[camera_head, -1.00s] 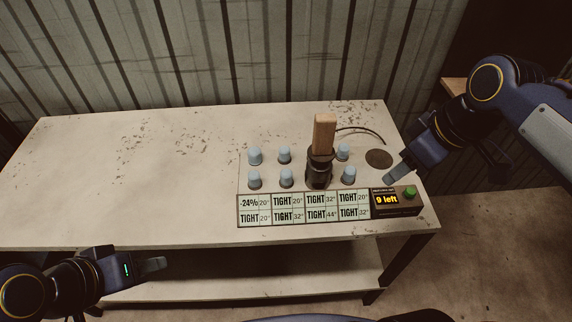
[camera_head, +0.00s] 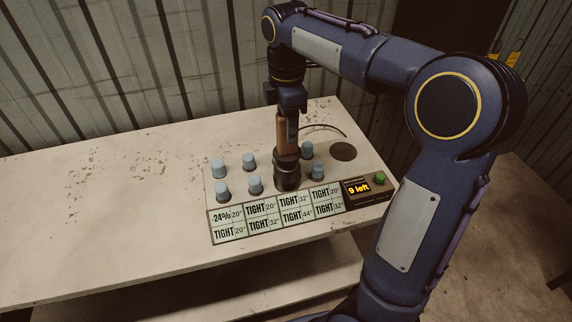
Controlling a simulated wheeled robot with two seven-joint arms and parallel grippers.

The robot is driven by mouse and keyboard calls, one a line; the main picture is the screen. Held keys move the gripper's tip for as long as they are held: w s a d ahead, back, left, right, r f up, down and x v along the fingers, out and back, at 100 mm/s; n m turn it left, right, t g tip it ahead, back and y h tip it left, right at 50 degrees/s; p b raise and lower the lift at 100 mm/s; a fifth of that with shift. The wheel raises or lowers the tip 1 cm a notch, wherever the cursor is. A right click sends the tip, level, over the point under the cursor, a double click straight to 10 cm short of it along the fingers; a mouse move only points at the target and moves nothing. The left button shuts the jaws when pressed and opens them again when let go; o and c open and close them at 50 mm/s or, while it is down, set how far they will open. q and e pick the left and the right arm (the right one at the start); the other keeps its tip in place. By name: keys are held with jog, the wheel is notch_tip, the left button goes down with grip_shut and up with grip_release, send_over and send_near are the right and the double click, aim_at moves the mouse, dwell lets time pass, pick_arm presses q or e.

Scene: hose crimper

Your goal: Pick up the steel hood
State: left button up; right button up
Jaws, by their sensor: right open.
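The steel hood (camera_head: 287,173) appears to be the dark cylindrical piece with an upright wooden handle (camera_head: 282,137). It stands upright on the table panel among pale blue caps. My right gripper (camera_head: 289,130) points down from above at the wooden handle, and its jaws are open. One grey finger shows in front of the handle's right side; the other is hidden. I cannot tell whether the fingers touch the handle. My left gripper is out of view.
Several blue caps (camera_head: 255,185) stand around the hood. A label board (camera_head: 277,216) and a box reading "9 left" with a green button (camera_head: 380,178) lie in front. A dark round spot (camera_head: 343,152) is at right. The table's left side (camera_head: 110,215) is clear.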

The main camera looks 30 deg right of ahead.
jog(key=shift+f, duration=0.65)
grip_shut()
